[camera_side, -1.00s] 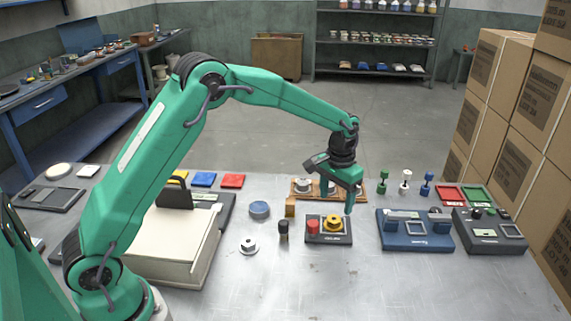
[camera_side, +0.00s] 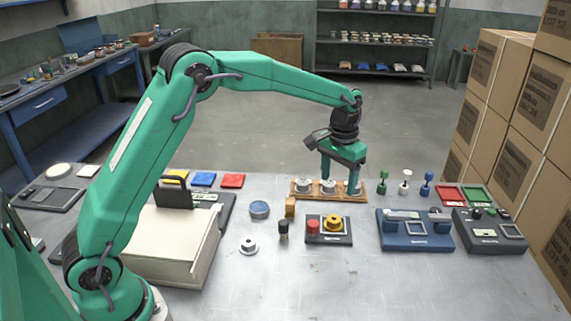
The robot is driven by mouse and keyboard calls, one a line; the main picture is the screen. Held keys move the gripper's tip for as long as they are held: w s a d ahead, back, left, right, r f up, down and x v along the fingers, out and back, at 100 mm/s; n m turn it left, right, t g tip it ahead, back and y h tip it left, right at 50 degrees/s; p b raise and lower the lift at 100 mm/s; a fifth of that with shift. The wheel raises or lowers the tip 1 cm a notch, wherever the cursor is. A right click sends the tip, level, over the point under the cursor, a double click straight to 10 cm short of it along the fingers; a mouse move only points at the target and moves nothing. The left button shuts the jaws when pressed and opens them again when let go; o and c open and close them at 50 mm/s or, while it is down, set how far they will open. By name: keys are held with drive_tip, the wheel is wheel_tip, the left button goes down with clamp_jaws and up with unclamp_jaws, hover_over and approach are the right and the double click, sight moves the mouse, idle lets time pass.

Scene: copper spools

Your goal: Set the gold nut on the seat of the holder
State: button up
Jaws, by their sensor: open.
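The gold nut (camera_side: 333,222), a yellow-gold piece with a wider base, sits at the right part of the small dark holder (camera_side: 342,239), beside a red cylinder (camera_side: 313,227). It appears to rest level on the seat there, though the contact beneath it is hidden. My gripper (camera_side: 340,180) is open and empty, with its fingers pointing down. It is above and apart from the nut, in front of part of the wooden rack in this view.
A wooden rack (camera_side: 301,196) with metal pieces stands behind the holder. A brass-coloured block (camera_side: 290,207), a black cylinder (camera_side: 283,229) and a grey flanged piece (camera_side: 248,246) lie left. A blue fixture (camera_side: 415,241) stands right. The front bench is clear.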

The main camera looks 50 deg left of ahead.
drive_tip(key=shift+r, duration=0.1)
drive_tip(key=s+a+r+t, duration=0.1)
drive_tip(key=s+a+r, duration=0.1)
drive_tip(key=s+r, duration=0.55)
drive_tip(key=s+a+r+t, duration=0.1)
drive_tip(key=s+t, duration=0.1)
drive_tip(key=s, duration=1)
drive_tip(key=s+a+r+t, duration=0.1)
drive_tip(key=s+a+t, duration=0.1)
drive_tip(key=s, duration=0.9)
drive_tip(key=shift+s+r+t, duration=0.3)
drive_tip(key=shift+s+r, duration=0.05)
drive_tip(key=shift+s, duration=0.05)
